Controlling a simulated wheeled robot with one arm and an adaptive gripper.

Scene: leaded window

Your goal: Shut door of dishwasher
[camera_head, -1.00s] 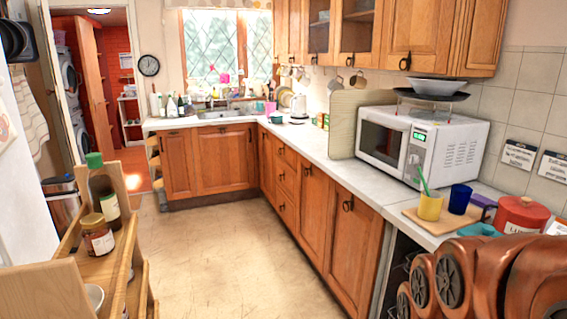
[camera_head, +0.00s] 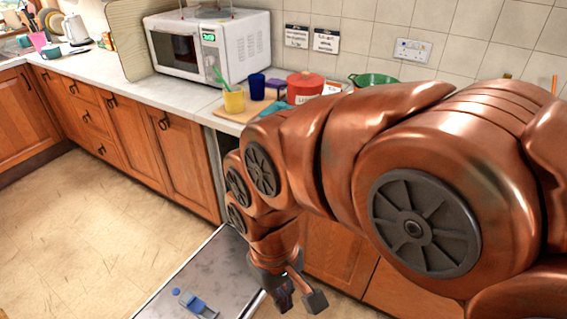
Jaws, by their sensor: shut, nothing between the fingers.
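The dishwasher door (camera_head: 222,258) is open and folded down in front of the counter at the bottom of the head view. Its grey inner face is up, with a blue and grey dispenser (camera_head: 194,303) on it. A narrow strip of the dishwasher opening (camera_head: 213,150) shows beside the wooden cupboards; my arm hides most of it. My gripper (camera_head: 298,298) points down by the right side of the door in the picture. It is shut and empty. I cannot tell whether it touches the door.
The counter above holds a white microwave (camera_head: 210,43), a yellow cup (camera_head: 233,101), a blue cup (camera_head: 257,87), a red pot (camera_head: 305,87) and a green colander (camera_head: 374,80). Cupboards (camera_head: 185,160) line the left of the opening. The floor (camera_head: 85,245) left of the door is clear.

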